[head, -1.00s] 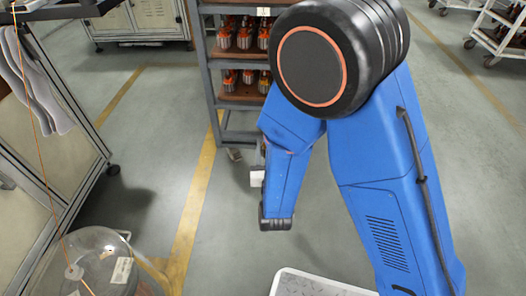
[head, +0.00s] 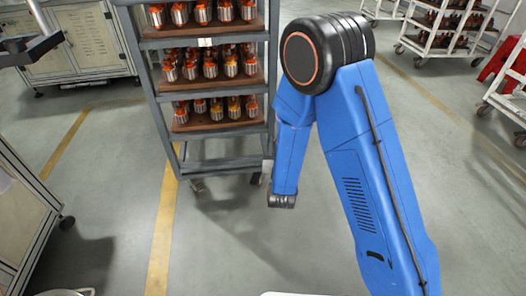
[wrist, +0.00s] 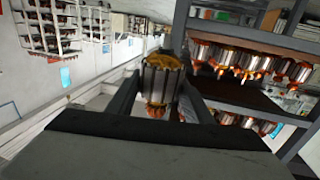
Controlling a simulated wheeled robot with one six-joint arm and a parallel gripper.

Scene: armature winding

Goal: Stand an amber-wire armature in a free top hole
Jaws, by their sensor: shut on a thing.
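In the wrist view my gripper (wrist: 155,98) is shut on an armature (wrist: 160,84) with a grooved metal core and amber wire at its ends. The armature sits between the two dark fingers. In the head view the gripper and held armature are hidden behind my blue arm. A grey rack (head: 160,98) stands left of my arm there, with armatures standing in rows on brown boards (head: 215,126). The wires there look orange-red, some more amber. The rack's top is cut off, so I cannot see any free top hole. Rack shelves also show at right in the wrist view (wrist: 255,101).
A pale cabinet (head: 92,42) stands at the back left, and a bench (head: 22,215) at the left edge. White carts (head: 440,38) stand at the back right. The grey floor (head: 235,245) before the rack is clear, crossed by a yellow line (head: 163,235).

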